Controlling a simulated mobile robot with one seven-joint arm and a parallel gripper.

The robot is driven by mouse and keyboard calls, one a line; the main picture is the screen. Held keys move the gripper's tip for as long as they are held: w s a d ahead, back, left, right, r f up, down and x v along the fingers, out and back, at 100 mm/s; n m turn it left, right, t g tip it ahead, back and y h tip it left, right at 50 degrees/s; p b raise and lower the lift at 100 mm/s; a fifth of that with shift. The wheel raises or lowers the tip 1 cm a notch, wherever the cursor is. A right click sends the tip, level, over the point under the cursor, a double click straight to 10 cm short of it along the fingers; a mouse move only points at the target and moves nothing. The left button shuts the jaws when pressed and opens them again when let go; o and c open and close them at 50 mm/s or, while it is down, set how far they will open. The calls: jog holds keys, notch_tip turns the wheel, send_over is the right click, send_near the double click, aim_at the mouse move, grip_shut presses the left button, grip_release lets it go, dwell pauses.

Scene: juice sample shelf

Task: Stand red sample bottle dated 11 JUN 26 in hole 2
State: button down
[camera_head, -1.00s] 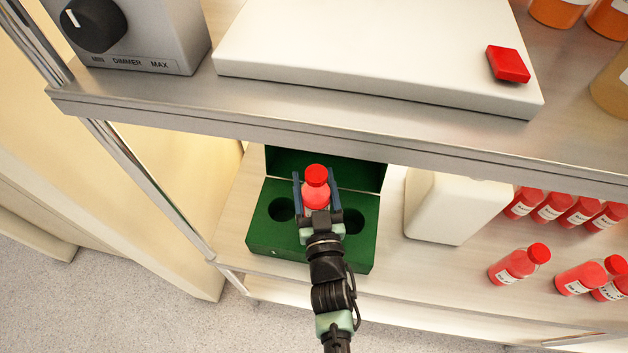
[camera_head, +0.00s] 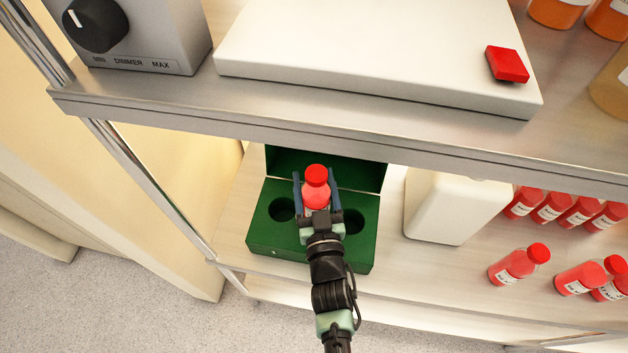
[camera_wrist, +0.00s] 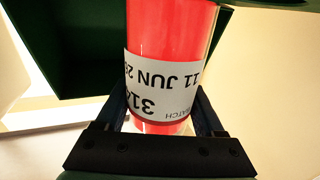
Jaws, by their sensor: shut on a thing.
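The red sample bottle (camera_head: 315,188) has a red cap, and its label reads 11 JUN 2-, upside down in the wrist view (camera_wrist: 163,85). My gripper (camera_head: 317,195) is shut on the bottle, with one blue finger on each side, and it is upright or nearly so. The green box (camera_head: 262,237) stands on the lower shelf with its lid raised at the back. Two dark round holes show in its top, one left (camera_head: 281,209) and one right (camera_head: 350,221) of my gripper. The bottle is between them in the picture; its base is hidden. Hole numbers cannot be read.
The upper shelf edge (camera_head: 300,152) overhangs just behind the box. A white container (camera_head: 445,208) stands to the right of the box. Several red bottles stand or lie farther right, one nearer the front (camera_head: 518,265). A shelf post (camera_head: 150,190) is at the left.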

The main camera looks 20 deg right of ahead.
jog(key=shift+s+d+f, duration=0.1)
jog(key=shift+s+f, duration=0.05)
jog(key=shift+f, duration=0.3)
jog(key=shift+s+d+f, duration=0.1)
jog(key=shift+s+f, duration=0.05)
jog(key=shift+f, duration=0.3)
grip_release()
jog(key=shift+s, duration=0.1)
jog(key=shift+s+a+f, duration=0.1)
jog(key=shift+s+f, duration=0.15)
jog(key=shift+s, duration=0.25)
jog(key=r+v, duration=0.2)
jog(key=v, duration=0.9)
jog(key=shift+a, duration=0.4)
jog(key=shift+s+r, duration=0.1)
